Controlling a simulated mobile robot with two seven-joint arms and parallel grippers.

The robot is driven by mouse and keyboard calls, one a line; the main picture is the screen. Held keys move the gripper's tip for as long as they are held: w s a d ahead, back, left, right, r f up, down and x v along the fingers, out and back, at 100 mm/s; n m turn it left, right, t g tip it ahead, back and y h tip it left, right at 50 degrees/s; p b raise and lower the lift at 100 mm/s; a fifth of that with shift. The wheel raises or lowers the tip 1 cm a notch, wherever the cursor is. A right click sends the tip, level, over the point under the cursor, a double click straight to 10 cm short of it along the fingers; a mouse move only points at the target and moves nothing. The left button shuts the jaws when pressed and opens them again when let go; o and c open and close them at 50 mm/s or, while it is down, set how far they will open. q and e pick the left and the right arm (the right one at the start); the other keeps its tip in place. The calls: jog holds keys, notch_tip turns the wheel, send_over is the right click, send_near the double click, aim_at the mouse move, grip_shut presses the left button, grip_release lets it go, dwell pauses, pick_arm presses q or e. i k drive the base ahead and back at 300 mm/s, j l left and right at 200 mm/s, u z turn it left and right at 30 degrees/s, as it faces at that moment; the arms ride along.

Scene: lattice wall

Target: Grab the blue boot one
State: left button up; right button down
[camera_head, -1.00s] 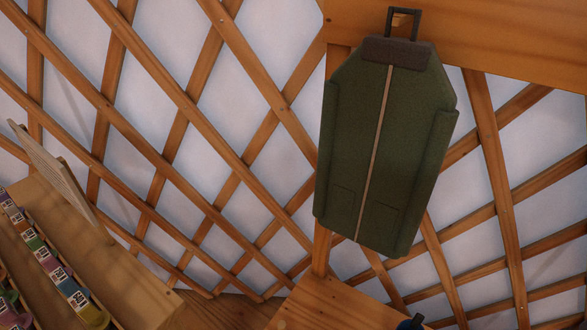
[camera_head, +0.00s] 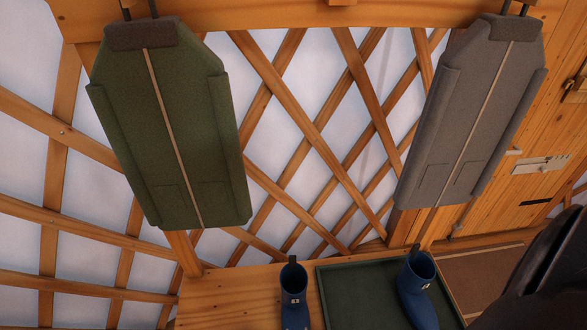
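Two blue boots show at the bottom of the head view. The left boot (camera_head: 294,298) stands upright on a wooden bench, just left of a dark green tray. The right boot (camera_head: 416,291) stands on the tray (camera_head: 357,293), near its right side. The lower part of the left boot is cut off by the frame edge. Neither of my grippers is in view.
A green coat (camera_head: 170,125) and a grey coat (camera_head: 475,115) hang from a wooden beam (camera_head: 290,15) above the boots. The lattice wall is behind. A wooden door with a metal latch (camera_head: 541,165) is at right. A dark curved shape fills the lower right corner.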

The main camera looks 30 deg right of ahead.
aim_at(294, 278)
jog(key=z, duration=1.3)
